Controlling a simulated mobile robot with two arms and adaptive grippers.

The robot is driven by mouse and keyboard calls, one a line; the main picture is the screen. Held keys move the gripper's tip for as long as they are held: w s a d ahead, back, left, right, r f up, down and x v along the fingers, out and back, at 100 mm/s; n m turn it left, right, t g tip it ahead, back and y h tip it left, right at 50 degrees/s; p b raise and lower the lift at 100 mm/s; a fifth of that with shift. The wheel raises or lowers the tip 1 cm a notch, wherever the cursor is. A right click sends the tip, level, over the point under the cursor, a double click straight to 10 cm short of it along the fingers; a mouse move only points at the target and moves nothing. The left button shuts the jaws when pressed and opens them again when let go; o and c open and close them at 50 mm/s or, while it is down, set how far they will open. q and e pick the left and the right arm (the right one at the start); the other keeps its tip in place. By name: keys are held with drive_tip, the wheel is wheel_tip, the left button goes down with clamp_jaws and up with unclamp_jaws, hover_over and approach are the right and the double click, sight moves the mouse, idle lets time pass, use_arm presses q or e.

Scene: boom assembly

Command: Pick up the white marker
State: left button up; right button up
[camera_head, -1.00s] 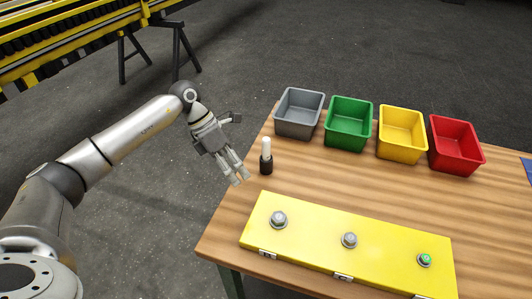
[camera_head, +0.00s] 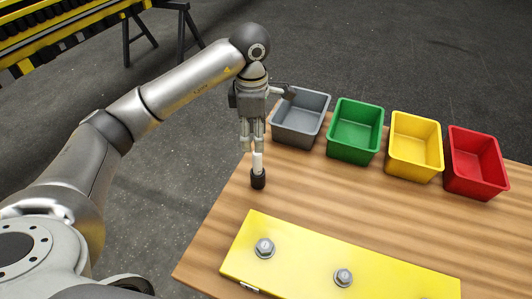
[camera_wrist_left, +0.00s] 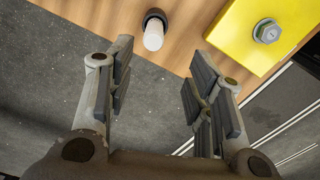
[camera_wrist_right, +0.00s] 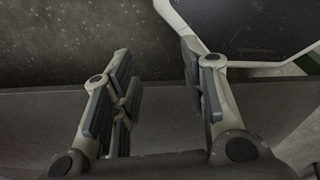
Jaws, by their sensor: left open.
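The white marker (camera_head: 258,163) stands upright in a small black holder (camera_head: 258,180) near the table's left edge. My left gripper (camera_head: 252,148) is at the marker's upper end in the head view, pointing down. In the left wrist view the marker (camera_wrist_left: 154,36) shows ahead of the open fingers (camera_wrist_left: 158,65), roughly centred between them and beyond their tips, with nothing held. My right gripper (camera_wrist_right: 155,65) shows only in its own wrist view, with its fingers apart and empty.
A grey bin (camera_head: 299,139), green bin (camera_head: 354,152), yellow bin (camera_head: 415,166) and red bin (camera_head: 476,184) line the table's back. A yellow plate (camera_head: 302,265) with bolts lies in front. Bare wood (camera_head: 330,205) lies between.

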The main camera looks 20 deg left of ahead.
sight(257, 160)
use_arm(q)
drive_tip(key=shift+w+d+f, duration=0.2)
drive_tip(key=shift+w+f, duration=0.35)
drive_tip(key=shift+f, duration=0.05)
drive_tip(key=f, duration=0.1)
drive_tip(key=s+f+p, duration=0.1)
drive_tip(key=f, duration=0.1)
drive_tip(key=shift+f, duration=0.15)
drive_tip(key=shift+a+f+p, duration=0.1)
drive_tip(key=shift+f+p, duration=0.2)
drive_tip(key=shift+f, duration=0.05)
drive_tip(key=shift+w+f, duration=0.1)
drive_tip(key=shift+f, duration=0.1)
drive_tip(key=f+p, duration=0.3)
drive_tip(key=f, duration=0.1)
drive_tip(key=shift+w+f, duration=0.1)
drive_tip(key=shift+w, duration=0.2)
drive_tip(key=shift+f, duration=0.3)
drive_tip(key=shift+a+f, duration=0.1)
drive_tip(key=shift+f, duration=0.05)
use_arm(e)
drive_tip(key=r, duration=0.4)
drive_tip(key=shift+s+d+r, duration=0.2)
drive_tip(key=shift+r, duration=0.05)
drive_tip(key=shift+s, duration=0.1)
use_arm(q)
clamp_jaws()
use_arm(e)
drive_tip(key=shift+s, duration=0.2)
